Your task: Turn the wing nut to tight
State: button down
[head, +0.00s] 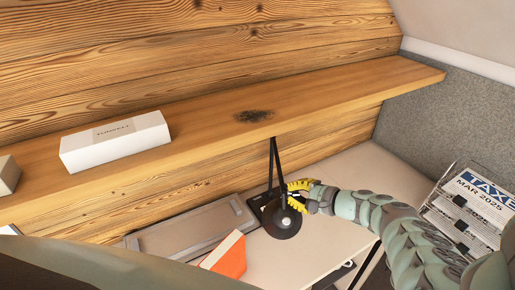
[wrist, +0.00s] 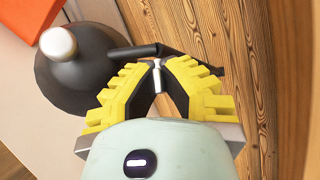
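A black lamp-like fixture (head: 281,224) hangs below the wooden shelf on two thin dark rods. Its round black head with a pale round knob or bulb also shows at upper left in the wrist view (wrist: 80,80). A small silver piece, which looks like the wing nut (wrist: 157,78), sits at the joint beside the black arm. My gripper (head: 291,195) is at this joint, right of the rods. In the wrist view its yellow fingers (wrist: 156,72) close in on both sides of the silver piece and appear to touch it. The wing nut is too small to make out in the head view.
The shelf (head: 330,93) above carries a white box (head: 115,143) and a dark stain. On the pale desk (head: 335,240) below are an orange-and-white item (head: 228,258) and a flat brown case (head: 190,228). A paper rack (head: 472,205) stands at right.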

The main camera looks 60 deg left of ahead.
dwell(0.5)
jog(key=c, duration=1.4)
grip_release()
jog(key=shift+a, duration=0.1)
jog(key=shift+r, duration=0.1)
jog(key=shift+w+d+r, duration=0.15)
jog(key=shift+w+d, duration=0.15)
jog(key=shift+d, duration=0.3)
jog(key=shift+v, duration=5.35)
